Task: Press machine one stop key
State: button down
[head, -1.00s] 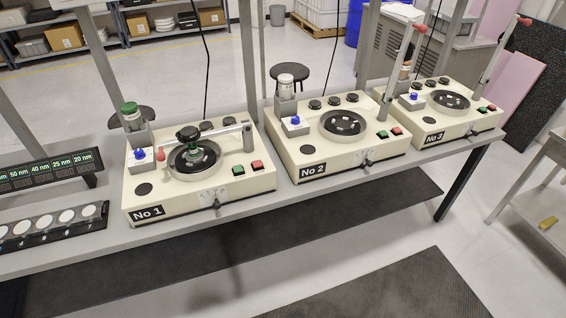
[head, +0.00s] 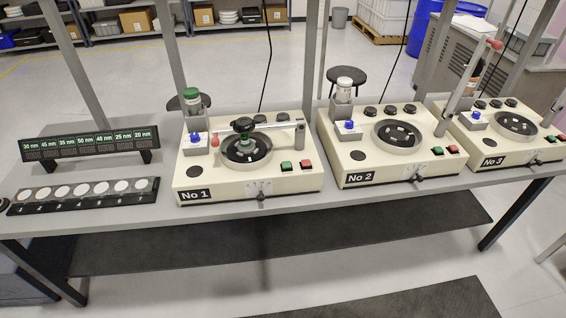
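Machine one (head: 235,185) is a cream box labelled "No 1", standing on the grey bench left of the picture's middle. Its red key (head: 307,165), which I take as the stop key, is on the front right of its top. A green key (head: 286,167) is just left of it. Nothing covers the red key. My gripper is not in the head view.
Machine No 2 (head: 352,165) and machine No 3 (head: 480,150) stand to the right on the same bench (head: 245,210). A display with nm values (head: 88,143) and a tray of white discs (head: 85,195) are at left. Upright grey posts rise behind the machines. Dark mats lie on the floor.

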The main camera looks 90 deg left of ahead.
aim_at(305, 163)
jog(key=u, duration=4.45)
jog(key=i, duration=1)
